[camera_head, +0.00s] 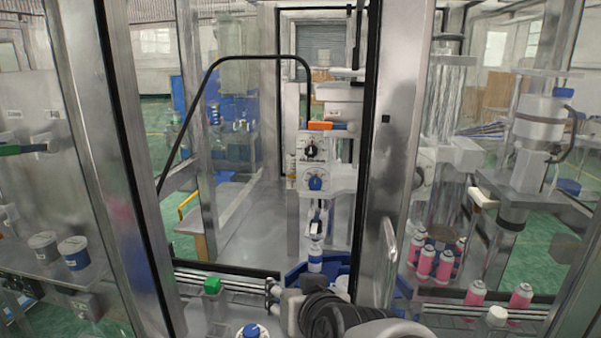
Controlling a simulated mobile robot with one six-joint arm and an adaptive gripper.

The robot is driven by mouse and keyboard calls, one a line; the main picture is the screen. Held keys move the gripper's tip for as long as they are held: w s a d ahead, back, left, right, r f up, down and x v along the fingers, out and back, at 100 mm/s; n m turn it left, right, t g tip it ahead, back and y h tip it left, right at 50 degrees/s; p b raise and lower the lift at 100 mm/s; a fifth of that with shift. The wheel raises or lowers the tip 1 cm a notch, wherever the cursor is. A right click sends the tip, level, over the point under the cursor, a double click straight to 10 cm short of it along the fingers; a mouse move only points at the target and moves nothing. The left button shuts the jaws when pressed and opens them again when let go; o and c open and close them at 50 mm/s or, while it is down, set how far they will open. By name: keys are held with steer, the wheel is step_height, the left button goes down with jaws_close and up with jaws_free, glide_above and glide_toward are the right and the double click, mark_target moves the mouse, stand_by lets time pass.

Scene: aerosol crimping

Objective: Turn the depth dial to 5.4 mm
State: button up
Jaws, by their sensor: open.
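A white crimping head unit (343,178) stands inside the open machine doorway, near the middle of the view. Its front panel has two round dials: a black knob (311,150) with scale marks around it, and a blue knob (315,183) below. The labels and numbers are too small to read, so I cannot tell which is the depth dial or its setting. A part of my arm shows at the bottom edge, low and in front of the unit. My gripper's fingers do not show, and nothing touches either dial.
A black tube handle (250,57) arches left of the panel. Metal door posts (401,130) frame the opening. A white can (315,260) stands under the head. Pink cans (444,265) stand at right, a green-capped can (212,303) at lower left. Space before the dials looks clear.

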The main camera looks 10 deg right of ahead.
steer(key=w+r+m+t+h+p, duration=0.1)
steer(key=w+r+t+h+p, duration=0.15)
steer(key=w+r, duration=0.3)
steer(key=m+t+h+p, duration=0.2)
steer(key=t+h+p, duration=0.1)
steer(key=h+p, duration=0.15)
glide_toward(315, 184)
steer(key=shift+h, duration=0.4)
steer(key=x, duration=0.2)
steer(key=b+x, duration=0.1)
steer(key=x, duration=0.5)
steer(key=shift+w+a+b, duration=0.2)
steer(key=shift+w+b, duration=0.05)
steer(key=shift+b, duration=0.1)
steer(key=shift+c, duration=0.3)
steer(key=c, duration=1)
steer(key=shift+f+m, duration=0.1)
steer(key=shift+m, duration=0.3)
